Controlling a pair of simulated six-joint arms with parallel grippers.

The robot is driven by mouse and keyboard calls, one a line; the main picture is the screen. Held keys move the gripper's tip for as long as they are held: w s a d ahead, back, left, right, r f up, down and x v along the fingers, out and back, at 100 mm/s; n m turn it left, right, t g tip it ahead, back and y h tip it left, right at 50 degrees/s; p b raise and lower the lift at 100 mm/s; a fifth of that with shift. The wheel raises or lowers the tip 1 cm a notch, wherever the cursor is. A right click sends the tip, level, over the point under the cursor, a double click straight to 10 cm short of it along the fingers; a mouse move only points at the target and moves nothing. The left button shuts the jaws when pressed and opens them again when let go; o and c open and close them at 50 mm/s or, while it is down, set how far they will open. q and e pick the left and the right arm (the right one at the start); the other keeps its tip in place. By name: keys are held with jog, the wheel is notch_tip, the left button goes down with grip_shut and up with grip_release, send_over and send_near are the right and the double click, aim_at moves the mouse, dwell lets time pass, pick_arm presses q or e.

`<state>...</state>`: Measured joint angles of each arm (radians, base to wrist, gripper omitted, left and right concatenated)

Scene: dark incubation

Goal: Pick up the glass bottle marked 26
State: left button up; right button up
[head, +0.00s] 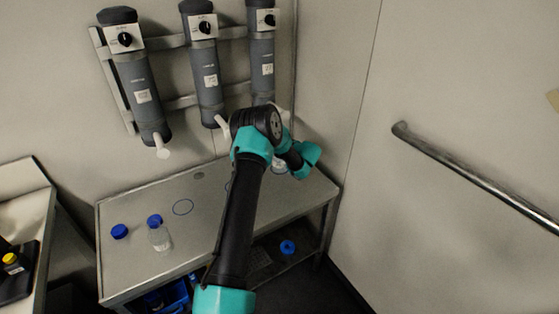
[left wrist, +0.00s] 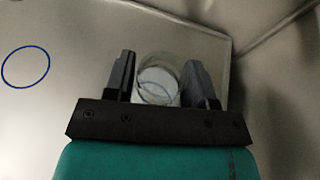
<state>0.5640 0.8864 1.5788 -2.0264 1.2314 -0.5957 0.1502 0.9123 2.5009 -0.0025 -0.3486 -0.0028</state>
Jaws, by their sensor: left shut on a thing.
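My left gripper (left wrist: 160,85) is closed around a clear glass bottle (left wrist: 158,84), one finger on each side, seen from above in the left wrist view. The bottle looks round and open at the top, with no cap visible. No number can be read on it. In the head view part of this glass (head: 280,168) shows at the far right of the steel table, mostly hidden behind my arm. Another clear bottle (head: 159,238) with a blue cap stands at the table's left; its marking is not readable. My right gripper is not in view.
A loose blue cap (head: 120,231) lies on the steel table (head: 195,225) at the left. A blue ring (head: 183,207) is marked on the tabletop. Grey cylinders (head: 208,75) with taps hang on the wall behind. A blue-capped item (head: 287,247) is on the lower shelf. A wall rail (head: 470,178) is at right.

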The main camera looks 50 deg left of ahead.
pick_arm(q)
grip_shut()
jog(key=shift+r, duration=0.15)
jog(key=shift+r, duration=0.75)
jog(key=d, duration=3.2)
jog(key=shift+f, duration=0.1)
